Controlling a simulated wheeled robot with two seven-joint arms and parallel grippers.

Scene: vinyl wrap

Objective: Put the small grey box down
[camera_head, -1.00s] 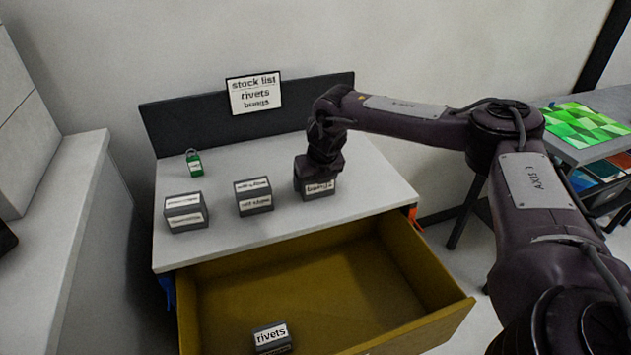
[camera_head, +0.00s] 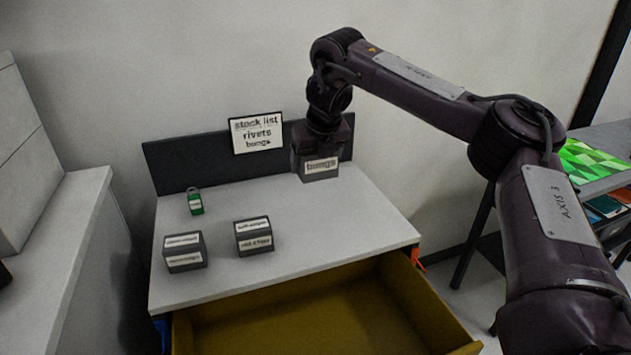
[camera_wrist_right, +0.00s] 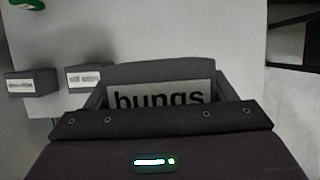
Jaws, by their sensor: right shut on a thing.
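The small grey box labelled "bungs" (camera_head: 320,170) is held by my right gripper (camera_head: 321,155), towards the back of the white tabletop (camera_head: 300,235). It looks raised above the tabletop, though the gap beneath it is hard to judge. In the right wrist view the box (camera_wrist_right: 160,72) sits between the jaws (camera_wrist_right: 160,112) with its label facing the camera. The jaws are shut on it. My left gripper is not in view.
Two other labelled grey boxes stand on the tabletop, one at left (camera_head: 185,252) and one near the middle (camera_head: 253,236). A green padlock (camera_head: 195,201) is behind them. The stock list sign (camera_head: 257,134) is on the dark back panel. The open drawer (camera_head: 300,325) is in front. The tabletop's right side is clear.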

